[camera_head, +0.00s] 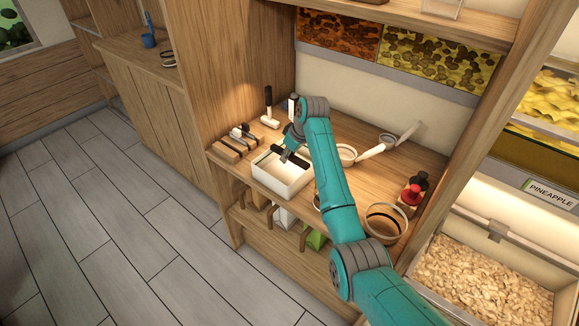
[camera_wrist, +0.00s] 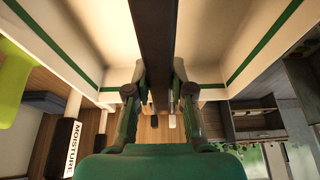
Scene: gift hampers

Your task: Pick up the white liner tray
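The white liner tray (camera_head: 291,181) is an open, boxy tray on the wooden shelf, near its front edge in the head view. A dark bar (camera_head: 292,158) runs across its top. In the wrist view the tray's pale walls (camera_wrist: 105,30) with green stripes lie on both sides of the dark bar (camera_wrist: 155,35). My gripper (camera_head: 286,153) reaches down over the tray. In the wrist view its two fingertips (camera_wrist: 159,70) lie on either side of the bar and look closed against it. The contact itself is small and partly shaded.
Dark-topped wooden items (camera_head: 233,143) stand left of the tray. A white-handled tool (camera_head: 376,150) lies behind. A cabinet side wall (camera_head: 235,60) rises at the left.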

